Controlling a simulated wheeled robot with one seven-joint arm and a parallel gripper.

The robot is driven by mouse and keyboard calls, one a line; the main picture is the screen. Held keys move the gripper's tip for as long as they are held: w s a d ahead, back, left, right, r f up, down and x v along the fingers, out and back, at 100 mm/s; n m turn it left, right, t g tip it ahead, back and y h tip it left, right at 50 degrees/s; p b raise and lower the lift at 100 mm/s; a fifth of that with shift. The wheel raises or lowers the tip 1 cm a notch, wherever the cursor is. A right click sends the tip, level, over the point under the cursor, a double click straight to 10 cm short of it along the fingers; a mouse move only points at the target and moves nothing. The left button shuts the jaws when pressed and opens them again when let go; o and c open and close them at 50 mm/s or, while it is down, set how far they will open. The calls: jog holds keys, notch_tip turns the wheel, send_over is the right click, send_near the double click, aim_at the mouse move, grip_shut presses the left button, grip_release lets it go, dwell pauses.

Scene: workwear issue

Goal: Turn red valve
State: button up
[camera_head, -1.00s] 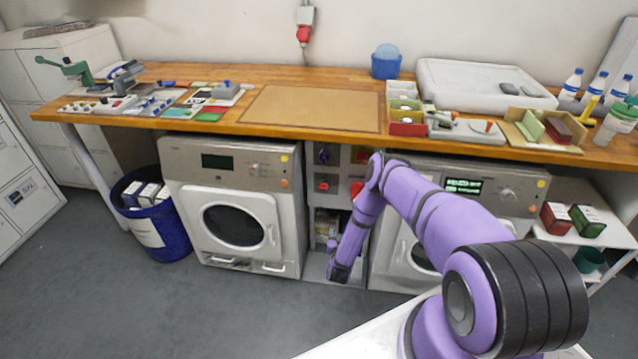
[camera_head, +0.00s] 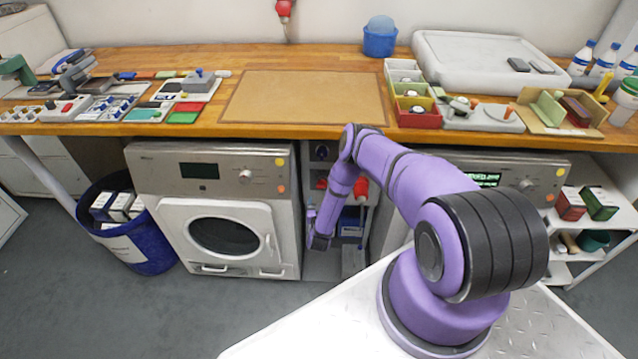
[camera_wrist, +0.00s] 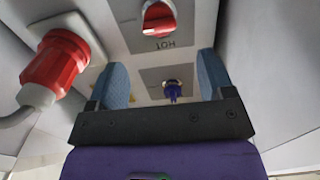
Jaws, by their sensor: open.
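The red valve (camera_wrist: 159,17) is a round red knob on a pale panel with an upside-down HOT label, at the top of the wrist view. In the head view, the red valve (camera_head: 322,184) shows partly behind my arm, between the two machines. My gripper (camera_wrist: 163,80) is open and empty in the wrist view, its two blue-grey fingers apart. The red valve lies beyond the fingertips in the picture, with no visible contact. My fingers are not clearly visible in the head view.
A blue knob (camera_wrist: 173,90) shows between the fingers. A red plug (camera_wrist: 55,68) with a grey cable sticks out beside the left finger. A washing machine (camera_head: 222,215) stands left of the niche, another machine right. The worktop (camera_head: 300,98) overhangs them.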

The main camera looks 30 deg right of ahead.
aim_at(321, 187)
jog(key=x, duration=0.9)
jog(key=shift+w, duration=0.1)
jog(key=c, duration=0.9)
